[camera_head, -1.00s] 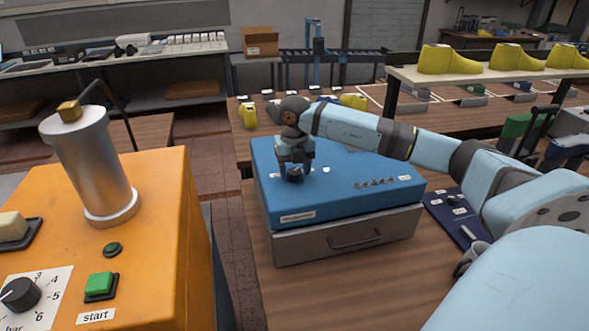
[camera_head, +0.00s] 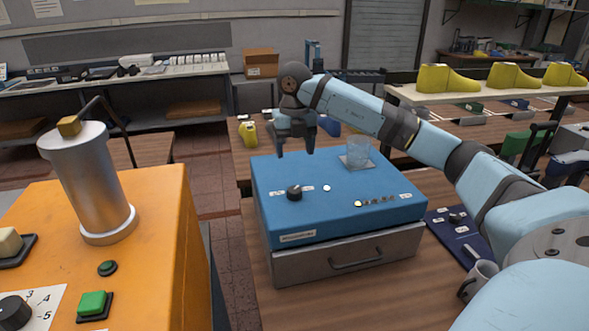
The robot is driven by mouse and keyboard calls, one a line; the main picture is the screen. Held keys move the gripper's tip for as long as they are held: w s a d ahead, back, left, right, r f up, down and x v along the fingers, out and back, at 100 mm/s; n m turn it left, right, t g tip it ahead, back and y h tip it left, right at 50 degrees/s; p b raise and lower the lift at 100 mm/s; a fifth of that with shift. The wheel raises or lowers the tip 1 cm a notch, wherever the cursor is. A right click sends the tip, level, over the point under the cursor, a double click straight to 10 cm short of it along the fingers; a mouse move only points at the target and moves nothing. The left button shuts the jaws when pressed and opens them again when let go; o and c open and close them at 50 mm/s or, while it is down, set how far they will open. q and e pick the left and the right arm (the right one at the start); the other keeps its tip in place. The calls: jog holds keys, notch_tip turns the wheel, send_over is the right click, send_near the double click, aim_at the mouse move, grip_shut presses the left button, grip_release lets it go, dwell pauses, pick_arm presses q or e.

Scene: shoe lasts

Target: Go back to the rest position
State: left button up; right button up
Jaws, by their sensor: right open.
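My right gripper (camera_head: 295,150) is open and empty. It hangs in the air above the back left part of a blue box-shaped device (camera_head: 310,215), with its fingers pointing down. A black knob (camera_head: 294,192) stands on the device's top below the gripper and apart from it. My right arm reaches in from the right side, over the device. My left gripper is not in view.
A clear glass beaker (camera_head: 358,151) stands on the device's back right. An orange machine (camera_head: 150,240) with a metal cylinder (camera_head: 90,180) fills the left. Yellow shoe lasts (camera_head: 447,78) line a shelf at right. A mug (camera_head: 478,280) stands near my arm.

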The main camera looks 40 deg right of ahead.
notch_tip(320, 180, up, 2)
jog(key=shift+r, duration=0.1)
dwell(0.7)
